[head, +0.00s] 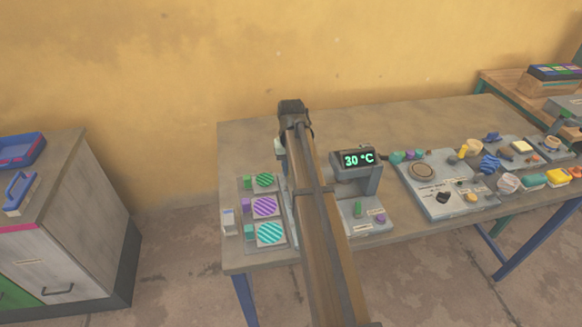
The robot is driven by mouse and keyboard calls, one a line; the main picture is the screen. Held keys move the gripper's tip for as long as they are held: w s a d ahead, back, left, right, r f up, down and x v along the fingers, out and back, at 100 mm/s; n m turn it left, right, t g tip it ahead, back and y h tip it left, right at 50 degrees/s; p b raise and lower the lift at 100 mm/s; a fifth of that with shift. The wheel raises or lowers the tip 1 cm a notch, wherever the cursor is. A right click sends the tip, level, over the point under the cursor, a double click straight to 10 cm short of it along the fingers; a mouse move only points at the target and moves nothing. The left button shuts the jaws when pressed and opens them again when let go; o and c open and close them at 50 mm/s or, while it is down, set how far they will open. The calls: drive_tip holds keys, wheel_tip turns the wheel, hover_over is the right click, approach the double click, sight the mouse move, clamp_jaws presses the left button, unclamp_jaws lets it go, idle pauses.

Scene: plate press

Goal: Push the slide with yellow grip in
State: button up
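My brown arm reaches up from the bottom edge across the table, and its dark far end is near the table's back edge. My gripper's fingers do not show; the arm hides whatever is beneath and behind it. A grey device with a "30 °C" display (358,159) stands just right of the arm, partly covered by it. I cannot make out a slide with a yellow grip for certain. A small yellow piece (557,176) lies at the right end of the table, too small to identify.
Three striped discs with small coloured blocks lie on a board (243,204) left of the arm. A grey panel (437,199) and several small coloured items crowd the table's right side. A cabinet (60,235) stands at left. The table's back left (245,138) is clear.

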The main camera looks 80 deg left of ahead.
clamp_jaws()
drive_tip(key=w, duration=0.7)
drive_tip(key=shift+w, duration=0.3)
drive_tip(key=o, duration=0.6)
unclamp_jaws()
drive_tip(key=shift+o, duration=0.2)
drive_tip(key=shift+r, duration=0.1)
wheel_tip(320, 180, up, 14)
